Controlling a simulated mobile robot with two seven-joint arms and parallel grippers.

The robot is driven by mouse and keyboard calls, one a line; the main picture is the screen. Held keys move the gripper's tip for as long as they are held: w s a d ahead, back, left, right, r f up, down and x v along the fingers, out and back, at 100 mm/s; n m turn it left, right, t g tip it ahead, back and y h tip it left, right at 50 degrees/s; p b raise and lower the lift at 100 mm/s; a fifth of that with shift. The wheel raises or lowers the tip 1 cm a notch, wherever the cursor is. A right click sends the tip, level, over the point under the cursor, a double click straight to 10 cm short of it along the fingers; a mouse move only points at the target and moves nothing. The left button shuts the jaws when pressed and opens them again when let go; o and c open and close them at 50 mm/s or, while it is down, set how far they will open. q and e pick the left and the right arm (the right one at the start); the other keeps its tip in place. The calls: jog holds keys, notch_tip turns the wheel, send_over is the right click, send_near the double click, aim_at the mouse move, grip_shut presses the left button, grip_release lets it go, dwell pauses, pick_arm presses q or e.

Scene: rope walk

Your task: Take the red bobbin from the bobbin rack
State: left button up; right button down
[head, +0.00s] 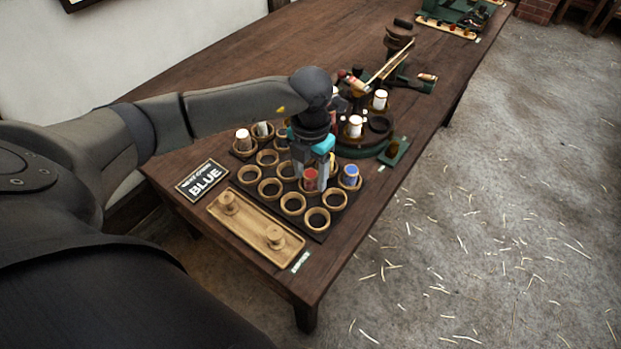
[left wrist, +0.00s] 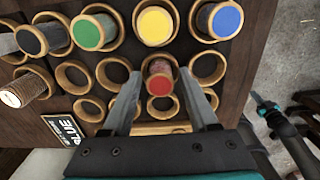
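The bobbin rack (head: 328,222) is a dark board with rows of round wooden cups on the table. The red bobbin (left wrist: 160,84) stands in a cup of the rack, its red top facing the left wrist camera. It also shows in the head view (head: 310,180), partly covered by my left gripper. My left gripper (left wrist: 158,82) points down over the rack with its two fingers apart, one on each side of the red bobbin. Gaps show between the fingers and the bobbin. A dark, teal-marked part, likely my right gripper (left wrist: 266,106), shows at the right of the wrist view; its fingers are unclear.
Green (left wrist: 88,33), yellow (left wrist: 156,26) and blue (left wrist: 222,20) bobbins stand close by in the rack. Several cups are empty. A sign (head: 202,180) reads BLUE. A wooden tray (head: 250,227) with two pegs lies in front. A round machine with white bobbins (head: 355,126) stands behind.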

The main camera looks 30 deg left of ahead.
pick_arm(q)
grip_shut()
jog(key=shift+r, duration=0.1)
dwell(0.4)
